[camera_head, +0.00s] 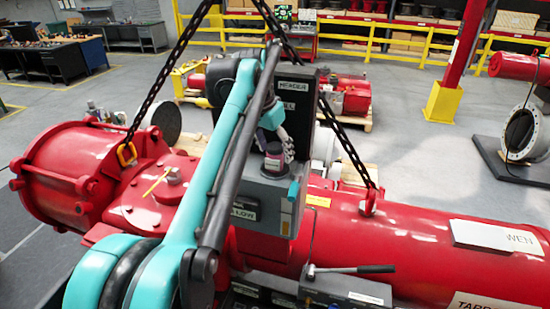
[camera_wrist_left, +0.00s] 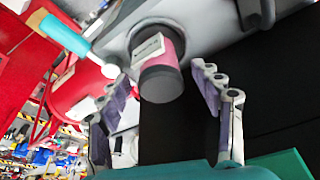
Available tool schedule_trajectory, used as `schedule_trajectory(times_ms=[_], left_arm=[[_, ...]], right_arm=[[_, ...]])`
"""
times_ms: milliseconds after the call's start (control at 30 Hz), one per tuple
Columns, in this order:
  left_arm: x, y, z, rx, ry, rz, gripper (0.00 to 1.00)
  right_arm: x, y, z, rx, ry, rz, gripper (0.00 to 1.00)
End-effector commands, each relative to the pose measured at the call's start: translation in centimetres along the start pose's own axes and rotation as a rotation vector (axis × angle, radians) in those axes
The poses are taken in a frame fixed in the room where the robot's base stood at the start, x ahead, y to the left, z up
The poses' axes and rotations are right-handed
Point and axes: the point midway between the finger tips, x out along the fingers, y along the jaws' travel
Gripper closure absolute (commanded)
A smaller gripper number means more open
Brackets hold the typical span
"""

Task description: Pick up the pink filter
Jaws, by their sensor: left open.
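The pink filter (camera_wrist_left: 166,52) is a short cylinder with a dark grey end cap and a white label, attached to a grey housing. My left gripper (camera_wrist_left: 162,84) is open, with one finger on each side of the filter in the wrist view. A gap shows on both sides and no contact is visible. In the head view the left gripper (camera_head: 284,138) is just above and beside the filter, partly hidden by my arm. My right gripper is not in view.
The grey box (camera_head: 270,191) sits on a large red actuator (camera_head: 415,232). Black chains (camera_head: 345,145) slope down to it on both sides. A black panel (camera_head: 297,95) stands close behind the filter. A ratchet-like tool (camera_head: 350,269) lies in front.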

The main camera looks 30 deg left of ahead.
Motion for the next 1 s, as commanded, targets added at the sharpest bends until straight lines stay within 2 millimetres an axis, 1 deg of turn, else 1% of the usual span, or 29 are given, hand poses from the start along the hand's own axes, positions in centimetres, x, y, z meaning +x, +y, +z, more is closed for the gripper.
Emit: schedule_trajectory(times_ms=[233,267,300,367,400,467,833,1000], left_arm=[[0.3,0.0,0.0,0.000,0.000,0.000,0.34],[0.3,0.0,0.0,0.000,0.000,0.000,0.40],[0.3,0.0,0.0,0.000,0.000,0.000,0.50],[0.3,0.0,0.0,0.000,0.000,0.000,0.66],[0.3,0.0,0.0,0.000,0.000,0.000,0.77],[0.3,0.0,0.0,0.000,0.000,0.000,0.92],[0.1,0.0,-0.1,0.000,0.000,0.000,0.92],[-1.1,0.0,-0.5,0.000,0.000,0.000,0.92]], right_arm=[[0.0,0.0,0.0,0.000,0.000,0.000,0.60],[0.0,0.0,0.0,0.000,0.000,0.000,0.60],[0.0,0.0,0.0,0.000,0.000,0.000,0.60],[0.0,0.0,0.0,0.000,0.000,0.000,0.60],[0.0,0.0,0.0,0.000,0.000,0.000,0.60],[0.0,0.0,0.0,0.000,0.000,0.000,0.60],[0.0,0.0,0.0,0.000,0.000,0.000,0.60],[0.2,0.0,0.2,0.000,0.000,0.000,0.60]])
